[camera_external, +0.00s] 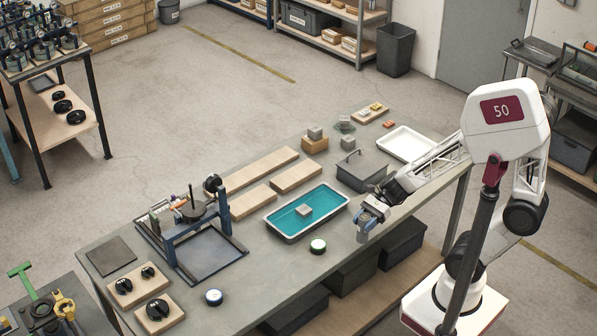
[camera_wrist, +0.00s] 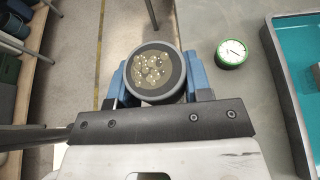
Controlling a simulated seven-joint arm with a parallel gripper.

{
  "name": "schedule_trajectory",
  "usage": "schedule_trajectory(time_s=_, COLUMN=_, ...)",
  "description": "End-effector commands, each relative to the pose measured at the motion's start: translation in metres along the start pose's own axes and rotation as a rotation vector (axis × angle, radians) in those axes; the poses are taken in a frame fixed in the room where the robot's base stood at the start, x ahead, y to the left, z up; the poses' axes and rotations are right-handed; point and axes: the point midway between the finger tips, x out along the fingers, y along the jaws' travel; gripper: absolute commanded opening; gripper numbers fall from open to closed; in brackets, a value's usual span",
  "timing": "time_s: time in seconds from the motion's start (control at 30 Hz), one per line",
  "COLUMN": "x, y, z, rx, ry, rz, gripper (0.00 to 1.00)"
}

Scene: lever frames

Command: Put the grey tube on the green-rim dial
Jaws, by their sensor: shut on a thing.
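My gripper (camera_external: 372,216) is shut on the grey tube (camera_external: 362,237), which hangs upright below the blue fingers near the table's front edge. In the wrist view my gripper (camera_wrist: 157,82) has a finger on each side of the tube (camera_wrist: 157,97). That view looks into its round open top, where small shiny pieces lie on a brownish bottom. The green-rim dial (camera_external: 318,245) lies face up on the table, left of the tube and apart from it. In the wrist view the dial (camera_wrist: 232,53) is right of the tube, with a white face.
A white-rimmed tray with a teal inside (camera_external: 272,228) lies just behind the green-rim dial, a grey block (camera_external: 304,210) in it. A blue-rim dial (camera_external: 214,297) lies further left. A grey lidded box (camera_external: 362,172) stands behind my gripper.

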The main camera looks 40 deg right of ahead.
Motion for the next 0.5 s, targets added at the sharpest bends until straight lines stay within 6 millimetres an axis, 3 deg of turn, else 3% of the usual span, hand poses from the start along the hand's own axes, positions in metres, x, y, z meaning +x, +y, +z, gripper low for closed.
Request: schedule_trajectory(time_s=0.5, x=0.0038, y=-0.0056, z=0.0010, rx=0.000, ry=0.000, rz=0.001, gripper=0.14)
